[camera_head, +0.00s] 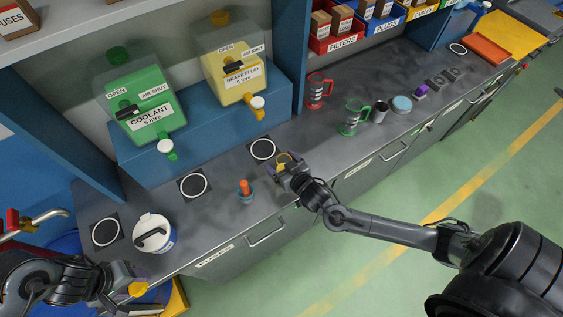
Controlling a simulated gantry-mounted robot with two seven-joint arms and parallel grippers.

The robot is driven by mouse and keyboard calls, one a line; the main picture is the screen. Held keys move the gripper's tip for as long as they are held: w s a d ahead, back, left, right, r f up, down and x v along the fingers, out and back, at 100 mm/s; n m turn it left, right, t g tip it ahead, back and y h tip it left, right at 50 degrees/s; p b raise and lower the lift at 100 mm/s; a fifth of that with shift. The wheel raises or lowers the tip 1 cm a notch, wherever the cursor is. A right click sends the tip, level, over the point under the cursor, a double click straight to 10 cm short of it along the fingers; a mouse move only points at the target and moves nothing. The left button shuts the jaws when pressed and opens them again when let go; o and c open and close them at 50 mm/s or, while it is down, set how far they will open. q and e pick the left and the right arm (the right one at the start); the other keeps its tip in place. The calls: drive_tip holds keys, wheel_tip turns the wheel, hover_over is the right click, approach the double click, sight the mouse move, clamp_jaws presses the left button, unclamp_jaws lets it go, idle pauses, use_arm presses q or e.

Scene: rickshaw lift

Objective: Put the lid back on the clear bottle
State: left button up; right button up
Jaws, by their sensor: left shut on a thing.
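My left gripper (133,288) is at the lower left, in front of the counter edge. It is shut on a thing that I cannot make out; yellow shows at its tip. My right gripper (282,166) is low over the counter's front part, by a small yellowish ring shape. Its fingers are too small to tell open from shut. I cannot clearly pick out a clear bottle or its loose lid.
A green coolant container (137,88) and a yellow brake fluid container (233,62) stand on a blue step. A small cup with an orange thing (245,188) sits left of my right gripper. Red (318,91) and green (354,117) mugs stand further right.

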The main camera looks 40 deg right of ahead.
drive_tip(key=shift+r, duration=0.25)
use_arm(q)
drive_tip(key=shift+r, duration=0.15)
use_arm(e)
drive_tip(key=v, duration=1.2)
drive_tip(key=shift+f, duration=0.1)
drive_tip(key=s+a+n+g+y, duration=0.2)
drive_tip(key=s+a+n+g, duration=0.1)
drive_tip(key=s+a+g, duration=0.4)
drive_tip(key=s+g, duration=0.2)
drive_tip(key=s, duration=0.2)
drive_tip(key=shift+s+a+f+n+g, duration=0.15)
drive_tip(key=shift+s+a+n+g, duration=0.1)
drive_tip(key=shift+n+g, duration=0.15)
